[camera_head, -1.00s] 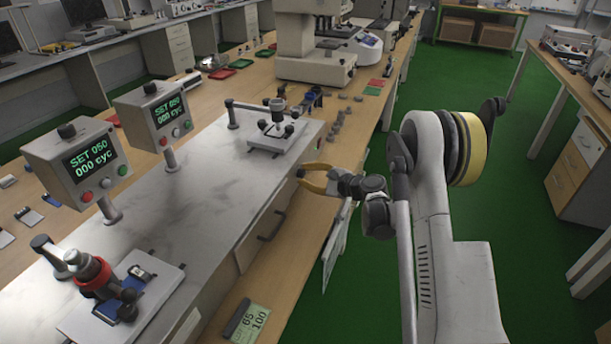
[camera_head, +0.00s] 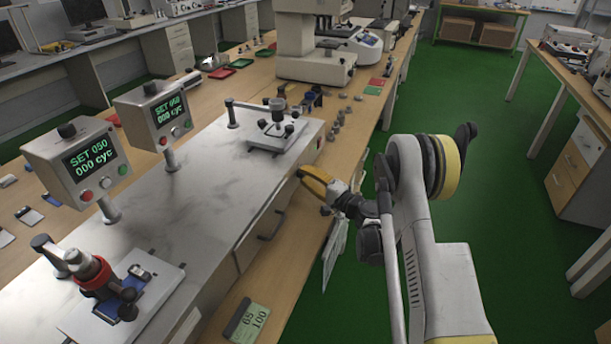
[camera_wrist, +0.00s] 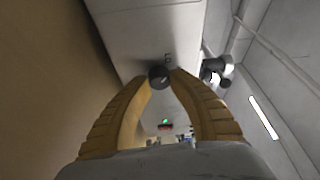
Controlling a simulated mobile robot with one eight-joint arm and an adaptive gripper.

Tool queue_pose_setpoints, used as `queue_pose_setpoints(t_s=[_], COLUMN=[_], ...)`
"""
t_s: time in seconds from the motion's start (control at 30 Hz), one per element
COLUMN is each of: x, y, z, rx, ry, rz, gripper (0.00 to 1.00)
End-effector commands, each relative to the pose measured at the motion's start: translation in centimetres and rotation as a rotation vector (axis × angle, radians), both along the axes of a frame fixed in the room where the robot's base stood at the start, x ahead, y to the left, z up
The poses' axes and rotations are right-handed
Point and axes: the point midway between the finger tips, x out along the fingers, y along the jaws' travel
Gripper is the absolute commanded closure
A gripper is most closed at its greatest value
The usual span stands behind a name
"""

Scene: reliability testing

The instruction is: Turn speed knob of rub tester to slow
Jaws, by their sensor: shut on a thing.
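The rub tester (camera_head: 190,215) is a long white-topped box on the bench, with two angled display heads on posts. Its right end face shows in the wrist view. A small dark round knob (camera_wrist: 159,75) stands out from that face, with a partly visible "LO" label beside it. I take it as the speed knob; its pointer cannot be read. My gripper (camera_wrist: 161,82), with yellow fingers, is shut on the knob, one fingertip on each side. In the head view my gripper (camera_head: 301,175) is at the tester's right end; the knob is hidden there.
A rubbing station (camera_head: 277,132) with a small plate sits on the tester's far end. Weights (camera_head: 334,130) and small parts lie on the bench beyond. A green card (camera_head: 248,321) lies at the near bench edge. Green floor is open at right.

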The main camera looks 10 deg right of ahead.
Motion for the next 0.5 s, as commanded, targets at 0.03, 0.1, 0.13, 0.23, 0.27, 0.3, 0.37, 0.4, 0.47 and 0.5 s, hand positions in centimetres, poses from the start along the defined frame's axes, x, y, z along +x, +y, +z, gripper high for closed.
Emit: queue_pose_setpoints(t_s=[0.03,0.1,0.13,0.23,0.27,0.3,0.37,0.4,0.47,0.5], x=[0.07,0.07,0.06,0.08,0.08,0.07,0.08,0.08,0.08,0.07], y=[-0.09,-0.1,-0.1,-0.11,-0.11,-0.12,-0.13,-0.13,-0.13,-0.12], z=[0.01,0.01,0.02,0.0,0.0,0.02,0.04,0.05,0.05,0.06], rx=[-0.011,-0.029,-0.034,-0.054,-0.057,-0.06,-0.066,-0.068,-0.07,-0.07], ry=[-0.018,-0.042,-0.051,-0.074,-0.08,-0.085,-0.093,-0.096,-0.098,-0.1], rz=[-0.002,-0.003,-0.003,-0.003,-0.003,-0.003,-0.003,-0.003,-0.003,-0.003], gripper=[1.0,1.0,1.0,1.0,1.0,1.0,1.0,1.0,1.0,1.0])
